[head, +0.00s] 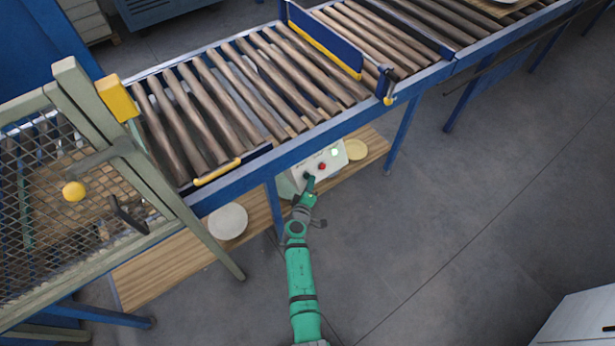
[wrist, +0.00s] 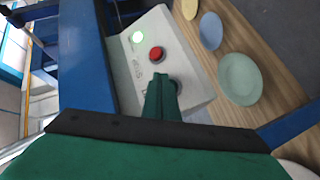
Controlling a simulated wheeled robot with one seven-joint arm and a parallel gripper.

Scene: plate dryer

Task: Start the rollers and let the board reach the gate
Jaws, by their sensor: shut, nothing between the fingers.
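The pale control box (head: 333,157) is fixed below the near rail of the conveyor. The brown rollers (head: 205,105) run up to the right. A blue gate panel (head: 322,42) with a yellow lower edge stands across them. A light wooden board (head: 483,7) lies at the far upper right, cut off by the picture edge.
A mesh-panelled frame (head: 60,190) with a yellow knob stands at left. A wooden shelf (head: 150,275) below the conveyor holds a white plate (head: 228,221) and a yellow plate (head: 356,150). Blue legs (head: 400,130) support the conveyor. The floor at right is mostly open.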

